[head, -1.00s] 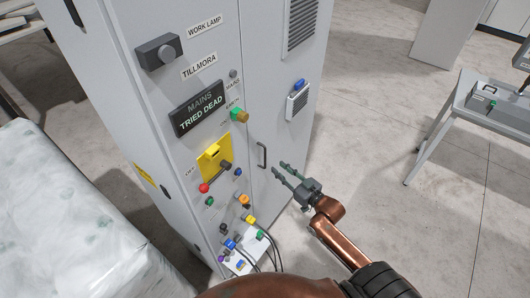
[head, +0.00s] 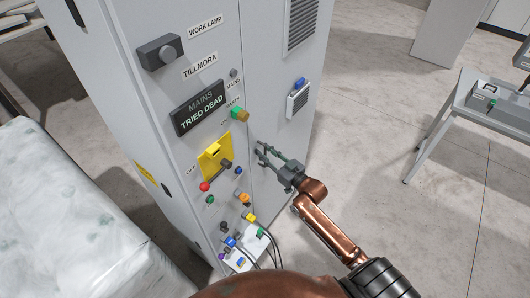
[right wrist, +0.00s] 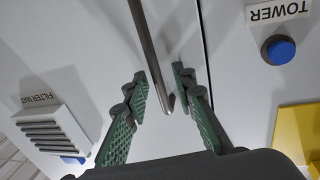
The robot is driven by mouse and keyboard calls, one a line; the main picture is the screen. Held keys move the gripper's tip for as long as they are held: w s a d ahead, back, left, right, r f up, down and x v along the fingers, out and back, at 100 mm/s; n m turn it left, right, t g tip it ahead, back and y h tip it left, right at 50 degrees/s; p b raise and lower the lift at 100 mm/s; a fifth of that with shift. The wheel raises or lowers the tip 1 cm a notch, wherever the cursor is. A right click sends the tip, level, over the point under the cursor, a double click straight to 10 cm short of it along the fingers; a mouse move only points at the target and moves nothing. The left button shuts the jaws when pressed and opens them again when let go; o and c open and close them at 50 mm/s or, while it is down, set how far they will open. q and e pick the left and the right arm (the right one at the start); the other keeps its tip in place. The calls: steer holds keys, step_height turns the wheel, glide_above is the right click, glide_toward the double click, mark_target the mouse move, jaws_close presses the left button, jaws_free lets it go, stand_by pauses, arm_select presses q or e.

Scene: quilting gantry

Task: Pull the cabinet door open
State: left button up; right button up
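The grey cabinet door (head: 270,75) is the right-hand front panel in the head view, and it looks shut along its seam. It also fills the left of the right wrist view (right wrist: 70,50). Its dark bar handle (right wrist: 145,40) comes down from the top of the right wrist view and ends between my fingers. My right gripper (head: 262,151) is at the handle in the head view and largely hides it. In the right wrist view its green-padded fingers (right wrist: 160,80) are open, one on each side of the bar, with gaps visible. My left gripper is out of view.
Left of the door, the panel carries a yellow switch plate (head: 216,158), a black sign (head: 198,108) and coloured knobs. Cables hang from plugs below (head: 240,260). A wrapped bale (head: 70,220) stands left. Clear floor (head: 380,110) lies to the right, before a grey table (head: 455,110).

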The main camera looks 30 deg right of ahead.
steer(key=shift+c, duration=0.2)
jaws_close()
stand_by(0.4)
